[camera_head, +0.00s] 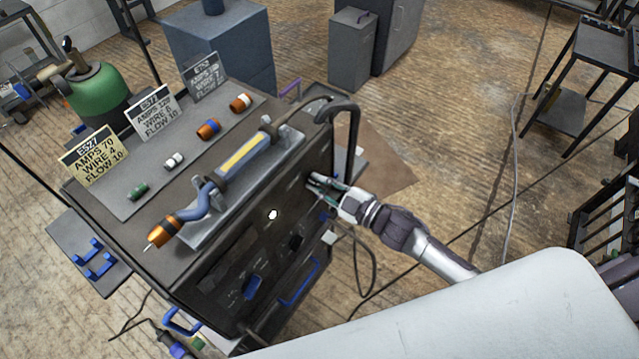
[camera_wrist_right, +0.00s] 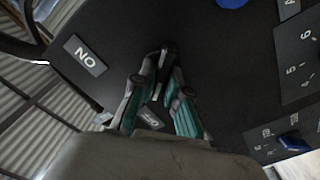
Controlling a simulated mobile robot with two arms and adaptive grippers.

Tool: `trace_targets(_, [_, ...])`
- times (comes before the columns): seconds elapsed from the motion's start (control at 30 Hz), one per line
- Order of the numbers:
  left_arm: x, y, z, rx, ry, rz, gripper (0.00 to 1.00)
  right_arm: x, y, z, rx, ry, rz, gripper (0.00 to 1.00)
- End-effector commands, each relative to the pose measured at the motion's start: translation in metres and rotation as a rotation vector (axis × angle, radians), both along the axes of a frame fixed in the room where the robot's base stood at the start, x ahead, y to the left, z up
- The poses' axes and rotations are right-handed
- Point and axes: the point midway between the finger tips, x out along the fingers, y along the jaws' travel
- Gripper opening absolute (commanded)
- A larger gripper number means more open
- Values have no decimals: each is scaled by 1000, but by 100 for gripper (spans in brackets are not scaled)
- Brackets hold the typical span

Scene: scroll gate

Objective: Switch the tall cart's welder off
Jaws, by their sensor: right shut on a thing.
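The dark tall cart (camera_head: 235,270) with its welder fills the middle of the head view. My right gripper (camera_head: 318,186) is at the cart's front face, near the upper right corner. In the right wrist view my right gripper (camera_wrist_right: 160,88) is shut on a dark switch lever (camera_wrist_right: 168,56) that sticks out of the panel. An ON label (camera_wrist_right: 85,55) lies to the left of the fingers. Another label (camera_wrist_right: 151,121), partly hidden and probably OFF, shows between the fingers. My left gripper is not in view.
A welding torch (camera_head: 240,160) lies on the cart top beside coloured nozzles and sign cards (camera_head: 95,155). A black cable loop (camera_head: 345,115) hangs close by my right gripper. Blue knobs (camera_wrist_right: 294,142) and number scales lie right on the panel. Open floor (camera_head: 450,130) lies to the right.

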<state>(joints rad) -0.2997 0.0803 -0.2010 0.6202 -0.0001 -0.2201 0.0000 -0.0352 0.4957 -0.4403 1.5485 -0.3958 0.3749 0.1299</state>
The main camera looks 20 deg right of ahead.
Motion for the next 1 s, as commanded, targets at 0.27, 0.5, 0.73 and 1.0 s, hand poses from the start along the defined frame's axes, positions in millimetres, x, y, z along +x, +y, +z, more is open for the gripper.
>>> trace_targets(0.27, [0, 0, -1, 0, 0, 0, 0, 0, 0, -1, -32, -23, 0, 0])
trace_targets(0.5, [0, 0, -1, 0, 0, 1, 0, 0, 0, -1, -35, -25, 0, 0])
trace_targets(0.73, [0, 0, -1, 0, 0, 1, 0, 0, 0, -1, -34, -25, 0, 36])
trace_targets(1.0, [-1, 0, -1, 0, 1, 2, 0, 0, 0, 0, -32, -24, 1, 39])
